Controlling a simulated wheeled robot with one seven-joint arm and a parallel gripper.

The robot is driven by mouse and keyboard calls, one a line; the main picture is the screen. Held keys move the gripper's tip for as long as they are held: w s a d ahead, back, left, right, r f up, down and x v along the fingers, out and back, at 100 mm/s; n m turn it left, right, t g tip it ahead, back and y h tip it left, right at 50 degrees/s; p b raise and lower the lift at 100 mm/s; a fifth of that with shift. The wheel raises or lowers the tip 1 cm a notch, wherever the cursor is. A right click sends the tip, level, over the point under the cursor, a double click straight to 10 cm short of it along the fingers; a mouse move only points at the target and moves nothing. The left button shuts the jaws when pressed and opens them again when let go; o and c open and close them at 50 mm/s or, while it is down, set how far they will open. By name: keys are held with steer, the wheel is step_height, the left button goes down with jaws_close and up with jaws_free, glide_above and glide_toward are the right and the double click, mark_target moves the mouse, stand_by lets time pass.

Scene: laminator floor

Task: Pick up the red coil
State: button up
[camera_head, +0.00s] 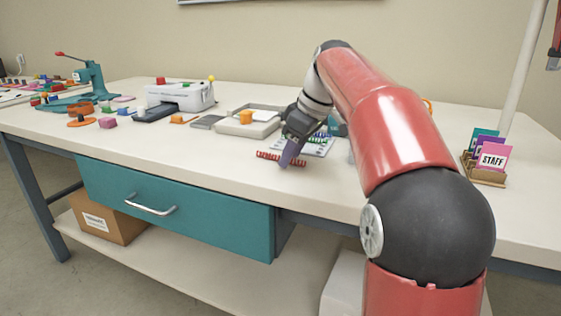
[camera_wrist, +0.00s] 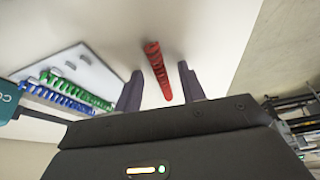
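The red coil (camera_head: 281,158) lies on the white table near its front edge. In the wrist view the red coil (camera_wrist: 157,70) lies lengthwise between my two dark fingers, with a gap on each side. My gripper (camera_head: 290,155) points down at the coil, and one finger hides part of it in the head view. My gripper (camera_wrist: 160,85) is open, and its fingers do not appear to touch the coil. The height of the fingertips above the table is hard to tell.
Green coils (camera_wrist: 80,90) and blue coils (camera_wrist: 60,103) lie on a pale sheet (camera_wrist: 95,70) beside the gripper. A grey tray (camera_head: 238,128) with an orange block and a white laminator (camera_head: 180,96) stand to the left. A STAFF card holder (camera_head: 487,170) stands at right. The front table strip is clear.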

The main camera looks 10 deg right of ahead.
jaws_close()
steer(key=shift+r, duration=0.15)
stand_by(0.4)
